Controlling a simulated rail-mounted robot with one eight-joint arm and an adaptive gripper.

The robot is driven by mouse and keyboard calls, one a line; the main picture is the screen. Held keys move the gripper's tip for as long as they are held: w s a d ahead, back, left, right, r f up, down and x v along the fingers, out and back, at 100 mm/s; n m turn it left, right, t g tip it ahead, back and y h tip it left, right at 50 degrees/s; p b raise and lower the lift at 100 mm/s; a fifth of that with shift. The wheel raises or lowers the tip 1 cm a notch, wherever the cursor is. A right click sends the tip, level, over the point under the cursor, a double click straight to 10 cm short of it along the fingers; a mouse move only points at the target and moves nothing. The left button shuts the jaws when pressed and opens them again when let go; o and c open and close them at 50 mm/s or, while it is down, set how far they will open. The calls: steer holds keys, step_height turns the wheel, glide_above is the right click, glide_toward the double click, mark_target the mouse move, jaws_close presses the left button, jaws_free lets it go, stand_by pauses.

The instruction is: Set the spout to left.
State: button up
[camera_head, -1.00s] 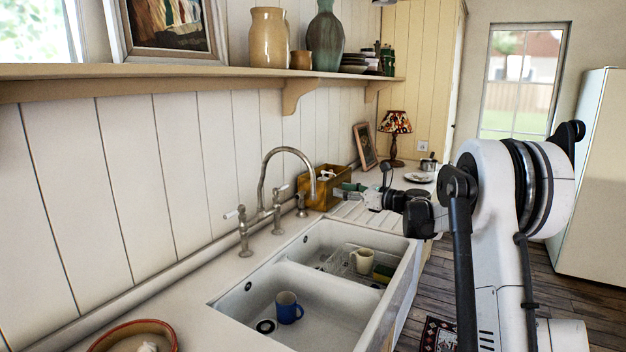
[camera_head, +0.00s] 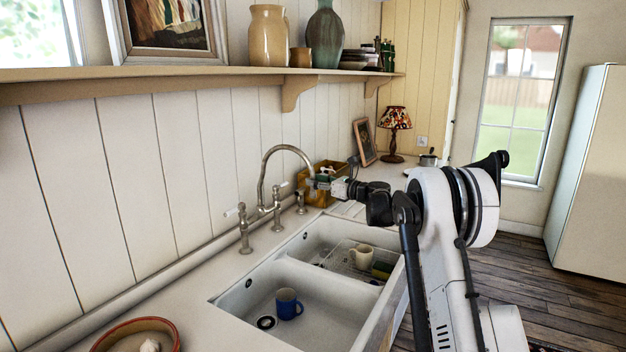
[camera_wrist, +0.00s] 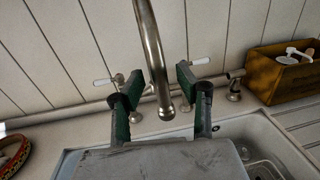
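The spout (camera_head: 288,148) is a grey metal gooseneck on the two-handled tap behind the double sink. It arches out to the right in the head view, over the sink side. In the wrist view the spout (camera_wrist: 153,50) hangs down with its open end between my fingers. My gripper (camera_head: 322,184) is at the outlet end of the spout and partly covers it. In the wrist view my gripper (camera_wrist: 157,92) is open, with one green-padded finger on each side of the spout. Gaps show on both sides, so neither finger appears to touch it.
Tap handles (camera_head: 235,211) stand beside the spout's base. A wooden box (camera_head: 318,198) sits just behind my gripper. The white sink (camera_head: 252,318) holds a blue mug (camera_head: 288,304) and a cream mug (camera_head: 362,256). A shelf (camera_head: 190,80) runs along the wall above.

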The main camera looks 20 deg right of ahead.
steer(key=shift+w+a, duration=0.45)
steer(key=shift+w, duration=0.15)
steer(key=shift+c, duration=0.4)
jaws_close()
